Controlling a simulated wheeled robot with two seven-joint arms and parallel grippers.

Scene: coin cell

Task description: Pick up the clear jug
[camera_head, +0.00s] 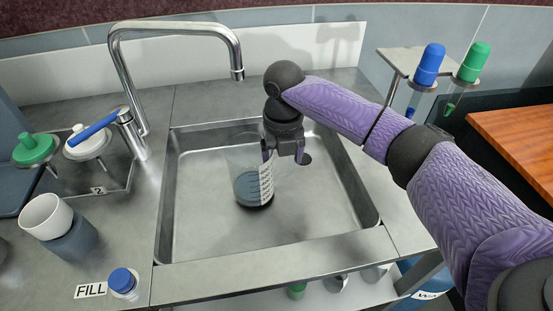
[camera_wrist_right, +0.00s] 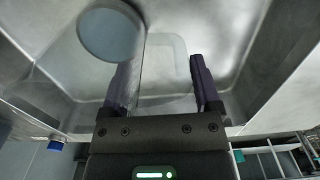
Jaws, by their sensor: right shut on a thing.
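The clear jug (camera_head: 247,183) is in the sink, upright, with white measuring marks and blue-grey liquid in its lower part. In the wrist view its see-through wall and the liquid's round disc (camera_wrist_right: 110,32) show at upper left. My right gripper (camera_head: 284,157) comes down on the jug's right side and is shut on its clear handle (camera_wrist_right: 165,45). The handle lies between the two dark fingers in the wrist view. I cannot tell whether the jug's base touches the sink floor. My left gripper is not in view.
The steel sink's rim (camera_head: 275,256) surrounds the jug. A tall faucet (camera_head: 178,27) arches over its back left. A white cup (camera_head: 45,215), a blue-capped bottle (camera_head: 123,281) and a FILL label (camera_head: 90,290) stand left. A rack (camera_head: 403,62) holds blue- and green-capped tubes at right.

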